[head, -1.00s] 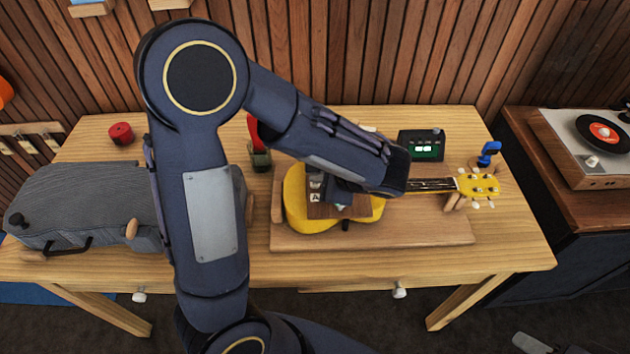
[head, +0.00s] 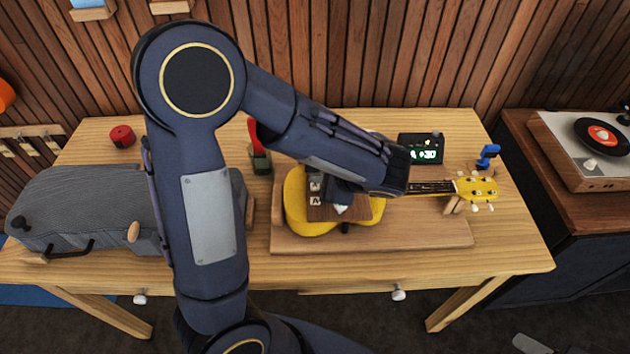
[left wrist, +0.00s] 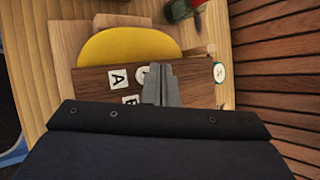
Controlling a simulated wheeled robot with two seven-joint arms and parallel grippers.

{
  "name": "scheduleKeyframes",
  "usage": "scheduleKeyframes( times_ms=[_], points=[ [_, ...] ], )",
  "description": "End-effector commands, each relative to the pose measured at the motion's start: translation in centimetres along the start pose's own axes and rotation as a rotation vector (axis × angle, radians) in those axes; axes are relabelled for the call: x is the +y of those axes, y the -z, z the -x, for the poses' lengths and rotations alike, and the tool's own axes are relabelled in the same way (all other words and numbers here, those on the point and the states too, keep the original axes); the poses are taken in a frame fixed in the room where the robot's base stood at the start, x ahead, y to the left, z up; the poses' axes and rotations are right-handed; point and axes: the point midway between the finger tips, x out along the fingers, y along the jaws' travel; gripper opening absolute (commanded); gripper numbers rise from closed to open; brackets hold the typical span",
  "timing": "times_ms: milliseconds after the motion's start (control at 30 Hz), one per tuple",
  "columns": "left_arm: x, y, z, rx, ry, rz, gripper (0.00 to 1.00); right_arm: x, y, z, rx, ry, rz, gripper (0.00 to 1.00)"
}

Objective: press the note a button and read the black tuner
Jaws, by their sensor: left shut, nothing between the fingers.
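The note A button (head: 315,201), a white tile with a black A, sits on a brown wooden block in front of the yellow ukulele. It also shows in the left wrist view (left wrist: 119,79), uncovered, to the left of my fingers. My left gripper (left wrist: 157,68) is shut and empty over the block. Its tips overlap another white button (left wrist: 141,77), partly hidden; I cannot tell whether they touch it. The black tuner (head: 420,148) stands behind the ukulele neck. Its screen shows a bright white-green mark, too small to read surely.
The yellow ukulele (head: 295,205) lies on a wooden board (head: 400,236), partly covered by my left arm. A grey case (head: 85,205) fills the table's left side. A blue clip (head: 488,153) stands near the headstock. The table's right front is clear.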

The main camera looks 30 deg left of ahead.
Motion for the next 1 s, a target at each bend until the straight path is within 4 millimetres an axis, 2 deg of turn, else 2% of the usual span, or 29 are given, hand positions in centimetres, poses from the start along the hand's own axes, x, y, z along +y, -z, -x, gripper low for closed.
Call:
scheduleKeyframes(
  times_ms=[467, 1000],
  points=[
    [-0.4, -0.4, 0.5, 0.0, 0.001, 0.0, 0.0, -0.2, 0.2, 0.5, 0.0, 0.0, 0.0, 0.36],
    [-2.8, -2.8, 3.8, 0.0, 0.001, 0.0, 0.0, -1.6, 1.8, 3.5, 0.0, 0.0, 0.0, 0.36]
  ],
)
